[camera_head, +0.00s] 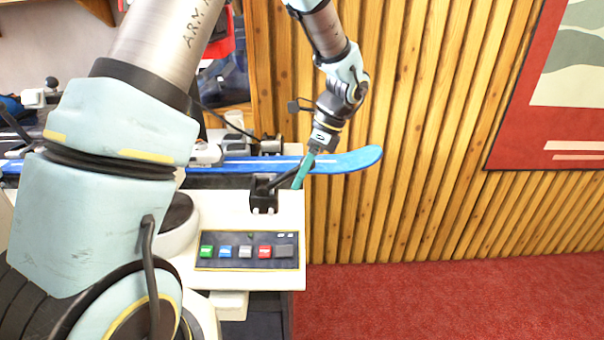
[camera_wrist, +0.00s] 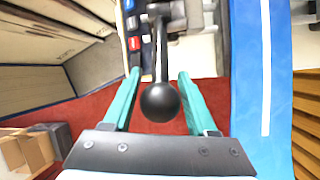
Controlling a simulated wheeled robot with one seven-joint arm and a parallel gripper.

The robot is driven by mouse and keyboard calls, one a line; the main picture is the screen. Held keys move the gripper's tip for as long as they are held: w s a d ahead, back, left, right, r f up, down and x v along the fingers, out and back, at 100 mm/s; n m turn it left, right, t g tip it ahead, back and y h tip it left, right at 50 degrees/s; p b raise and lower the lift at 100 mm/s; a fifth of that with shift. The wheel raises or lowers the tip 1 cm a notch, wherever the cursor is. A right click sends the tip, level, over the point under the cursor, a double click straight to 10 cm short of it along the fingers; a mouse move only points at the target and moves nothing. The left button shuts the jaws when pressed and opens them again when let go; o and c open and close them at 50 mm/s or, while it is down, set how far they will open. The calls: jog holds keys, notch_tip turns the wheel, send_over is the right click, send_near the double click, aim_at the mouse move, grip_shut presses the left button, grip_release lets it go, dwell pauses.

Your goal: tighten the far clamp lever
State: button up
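A black clamp (camera_head: 263,196) sits at the right end of the white bench, on the near side of the blue ski (camera_head: 358,160). Its black lever slants up to the right, towards my gripper (camera_head: 298,180). In the wrist view the lever's round black knob (camera_wrist: 160,102) hangs between the two teal fingers of my gripper (camera_wrist: 159,75). A gap shows on each side, so the fingers are open around the lever and not closed on it. The ski also shows in the wrist view (camera_wrist: 250,110), beside the right finger. The lever's tip is partly hidden in the head view.
A button panel (camera_head: 246,251) with several coloured buttons is on the bench front. Other black clamp hardware (camera_head: 270,146) stands behind the ski. A slatted wooden wall (camera_head: 420,120) rises behind the bench. Red floor (camera_head: 440,300) lies open to the right.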

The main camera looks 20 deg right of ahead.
grip_shut()
dwell(1.1)
